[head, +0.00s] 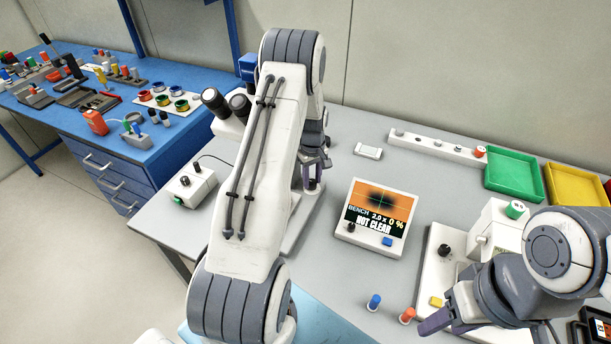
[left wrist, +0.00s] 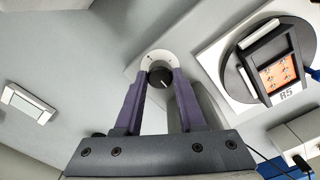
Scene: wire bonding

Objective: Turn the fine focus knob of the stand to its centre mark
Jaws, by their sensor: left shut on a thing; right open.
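The fine focus knob (left wrist: 160,77) is black with a white pointer line and sits on a white disc (left wrist: 153,60) with small dark marks in the left wrist view. The pointer line is toward the lower right of the knob there. My left gripper (left wrist: 160,84) is shut on the knob, a purple finger on each side. In the head view my left gripper (head: 313,180) is at the microscope stand (head: 297,225), which is largely hidden behind my left arm; its eyepieces (head: 225,102) show. My right gripper (head: 443,320) is open at the lower right, away from the stand.
A display (head: 371,220) reads "0 %" and "NOT CLEAR" over a dark blur on orange. A control box (head: 188,185) lies left. Green (head: 514,176) and yellow (head: 575,186) trays lie at the right back.

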